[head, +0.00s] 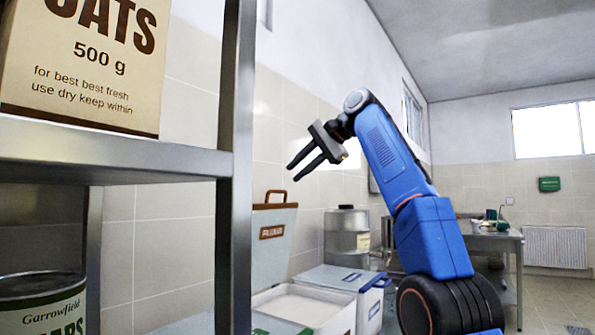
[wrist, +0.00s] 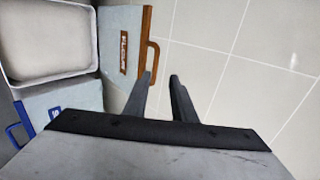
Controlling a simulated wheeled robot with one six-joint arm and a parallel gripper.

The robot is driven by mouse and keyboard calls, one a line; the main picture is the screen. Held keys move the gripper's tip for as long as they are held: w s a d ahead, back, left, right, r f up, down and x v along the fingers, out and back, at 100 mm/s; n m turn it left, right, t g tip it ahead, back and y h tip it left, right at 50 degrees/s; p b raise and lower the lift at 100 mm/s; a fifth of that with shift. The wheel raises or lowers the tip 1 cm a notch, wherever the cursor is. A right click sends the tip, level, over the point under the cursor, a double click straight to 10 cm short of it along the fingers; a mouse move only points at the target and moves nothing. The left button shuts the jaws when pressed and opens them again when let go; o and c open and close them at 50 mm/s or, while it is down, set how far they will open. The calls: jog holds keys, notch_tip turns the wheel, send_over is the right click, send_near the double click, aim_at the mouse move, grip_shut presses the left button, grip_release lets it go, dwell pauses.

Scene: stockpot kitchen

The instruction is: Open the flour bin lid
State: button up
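The flour bin (head: 343,323) stands low by the tiled wall, with white contents showing inside; its rim also shows in the wrist view (wrist: 50,82). Its pale grey lid (head: 272,262) is raised and stands roughly upright at the wall side, with a brown label and a brown handle (head: 275,193) on top. In the wrist view the lid (wrist: 118,22) and its handle (wrist: 153,52) are just left of my fingers. My gripper (head: 294,174) is open and empty, above the lid in the head view; its two fingers are apart in the wrist view (wrist: 160,77).
A blue-handled bin (head: 345,279) with its lid down is beside the flour bin. A green-labelled lid (head: 275,325) is in front. A metal shelf (head: 110,152) with an oats box (head: 85,60) and a tin (head: 42,303) fills the left. A steel canister (head: 347,232) stands behind.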

aim_at(280, 192)
grip_shut()
jog(key=s+d+f+t+y, duration=0.4)
jog(key=s+d+f+y, duration=0.1)
jog(key=d+f, duration=0.25)
jog(key=x, duration=0.8)
jog(key=r+x, duration=0.1)
jog(key=x, duration=0.4)
jog(key=shift+w, duration=0.1)
